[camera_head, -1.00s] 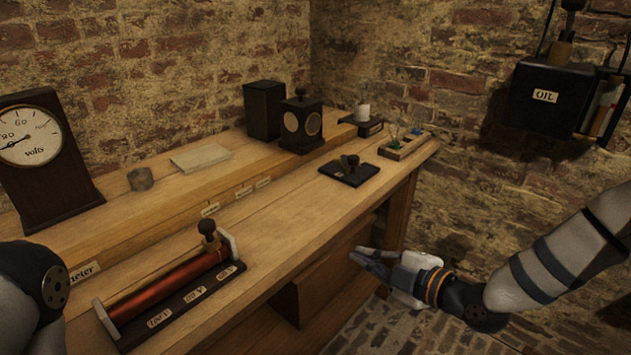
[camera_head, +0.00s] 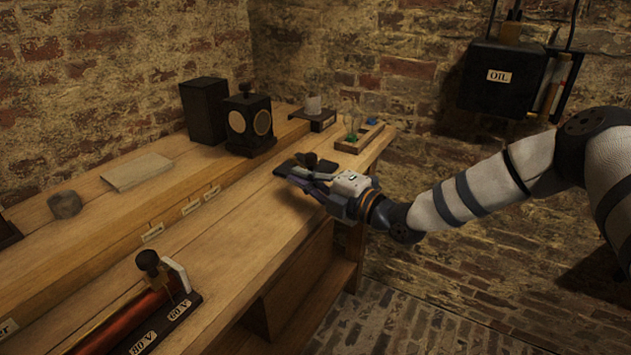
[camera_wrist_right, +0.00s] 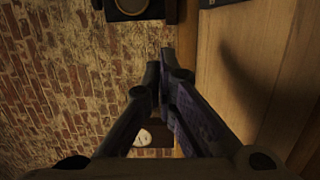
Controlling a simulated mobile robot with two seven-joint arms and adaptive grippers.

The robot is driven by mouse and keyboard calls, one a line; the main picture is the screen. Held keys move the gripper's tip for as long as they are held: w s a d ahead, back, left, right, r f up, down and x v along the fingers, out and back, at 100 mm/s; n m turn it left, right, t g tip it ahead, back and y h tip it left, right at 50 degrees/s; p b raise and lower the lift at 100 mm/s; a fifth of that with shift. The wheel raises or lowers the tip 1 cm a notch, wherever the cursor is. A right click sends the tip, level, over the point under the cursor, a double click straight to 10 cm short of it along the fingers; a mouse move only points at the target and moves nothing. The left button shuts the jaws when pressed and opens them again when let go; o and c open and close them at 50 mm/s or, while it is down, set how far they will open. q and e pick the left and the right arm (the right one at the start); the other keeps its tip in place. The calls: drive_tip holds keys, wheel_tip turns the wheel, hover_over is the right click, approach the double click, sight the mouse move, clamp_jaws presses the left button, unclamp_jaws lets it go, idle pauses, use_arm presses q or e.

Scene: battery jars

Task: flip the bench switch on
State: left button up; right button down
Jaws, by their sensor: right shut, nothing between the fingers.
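The bench switch (camera_head: 285,168) is a small black base with a dark knobbed lever (camera_head: 310,160) on the bench top, near its far right end. My right gripper (camera_head: 295,181) comes in from the right and is shut and empty. Its fingertips are right by the near side of the switch and partly hide its base. I cannot tell whether they touch it. In the right wrist view the closed fingers (camera_wrist_right: 165,58) fill the middle, and a dark edge, probably the switch base (camera_wrist_right: 218,2), shows at the top. My left gripper is out of view.
A black box with round faces (camera_head: 248,125) and a plain dark box (camera_head: 204,110) stand on the raised shelf. A tray with small coloured items (camera_head: 358,138) lies beyond the switch. A red coil rheostat (camera_head: 125,322) lies at front left. The bench between is clear.

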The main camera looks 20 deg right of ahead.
drive_tip(key=x, duration=0.4)
drive_tip(key=shift+f+b, duration=0.3)
drive_tip(key=shift+f, duration=0.05)
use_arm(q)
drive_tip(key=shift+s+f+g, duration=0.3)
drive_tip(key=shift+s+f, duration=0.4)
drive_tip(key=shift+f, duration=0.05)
use_arm(e)
drive_tip(key=shift+w+d+r, duration=0.15)
drive_tip(key=shift+w+d, duration=0.15)
drive_tip(key=shift+d, duration=0.6)
drive_tip(key=shift+w+d+r, duration=0.1)
drive_tip(key=shift+w+d, duration=0.2)
drive_tip(key=shift+d, duration=0.6)
